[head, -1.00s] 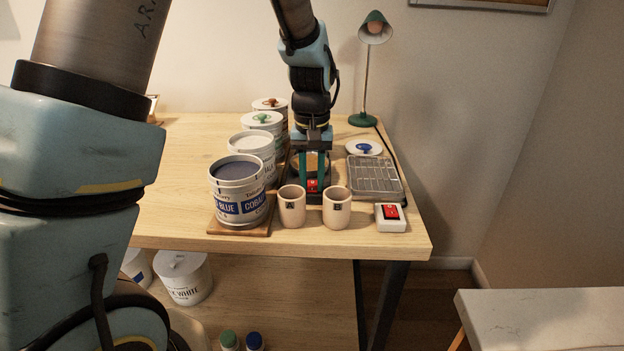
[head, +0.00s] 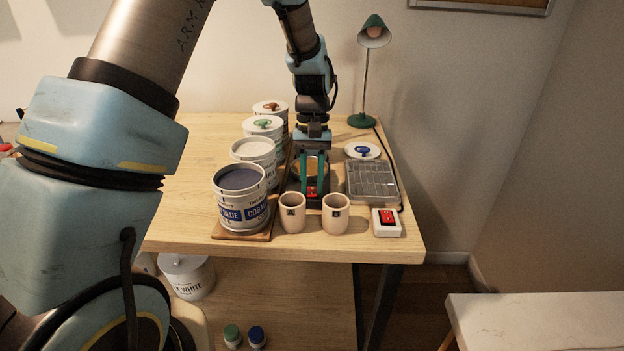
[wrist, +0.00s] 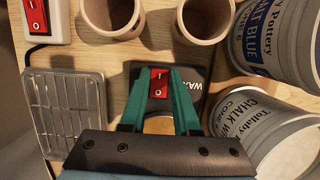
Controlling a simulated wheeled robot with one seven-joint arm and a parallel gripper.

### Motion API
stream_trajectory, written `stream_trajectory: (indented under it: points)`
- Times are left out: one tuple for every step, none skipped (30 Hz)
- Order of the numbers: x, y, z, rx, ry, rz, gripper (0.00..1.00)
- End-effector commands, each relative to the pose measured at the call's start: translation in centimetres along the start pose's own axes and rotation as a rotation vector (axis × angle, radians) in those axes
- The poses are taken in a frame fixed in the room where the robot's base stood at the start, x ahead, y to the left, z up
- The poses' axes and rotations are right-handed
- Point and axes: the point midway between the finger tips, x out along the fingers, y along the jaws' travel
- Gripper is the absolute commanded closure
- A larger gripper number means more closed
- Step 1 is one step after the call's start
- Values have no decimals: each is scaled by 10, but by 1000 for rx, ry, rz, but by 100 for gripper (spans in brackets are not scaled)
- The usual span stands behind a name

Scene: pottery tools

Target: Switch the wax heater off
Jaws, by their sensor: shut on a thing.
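The wax heater is a dark unit behind the two cups; its base (wrist: 195,76) carries white lettering, partly hidden, in the wrist view. Its red rocker switch (wrist: 158,86) faces the camera, with a line mark at one end and a ring mark at the other. It also shows in the head view (head: 312,191). My gripper (wrist: 158,76) has its green fingers closed in on either side of this switch; in the head view my gripper (head: 312,186) reaches down over the heater. I cannot tell which half of the rocker is pressed in.
Cups A (head: 292,213) and B (head: 335,214) stand just in front of the heater. A white box with a red switch (head: 387,217) is at the right. A metal tray (head: 371,184) lies behind it. The cobalt blue tub (head: 242,205) and other tubs line the left.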

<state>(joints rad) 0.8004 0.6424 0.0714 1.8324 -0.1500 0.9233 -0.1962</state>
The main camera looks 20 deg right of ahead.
Motion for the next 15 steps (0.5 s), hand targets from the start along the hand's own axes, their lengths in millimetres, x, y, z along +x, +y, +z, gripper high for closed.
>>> stream_trajectory:
  points:
    - [-1, 0, -1, 0, 3, 1, 100]
    - [-1, 0, -1, 0, 3, 1, 100]
    - [-1, 0, -1, 0, 3, 1, 100]
    - [-1, 0, -1, 0, 3, 1, 100]
    - [-1, 0, -1, 0, 3, 1, 67]
    - [-1, 0, -1, 0, 3, 1, 62]
    - [-1, 0, 0, 0, 3, 1, 59]
    - [-1, 0, 0, 0, 3, 0, 56]
    - [0, 0, 0, 0, 3, 0, 51]
    - [0, 0, 0, 0, 3, 0, 48]
    - [0, 0, 0, 0, 3, 0, 44]
    - [0, 0, 0, 0, 3, 0, 40]
    - [0, 0, 0, 0, 3, 0, 40]
    - [0, 0, 0, 0, 3, 0, 40]
    - [0, 0, 0, 0, 3, 0, 40]
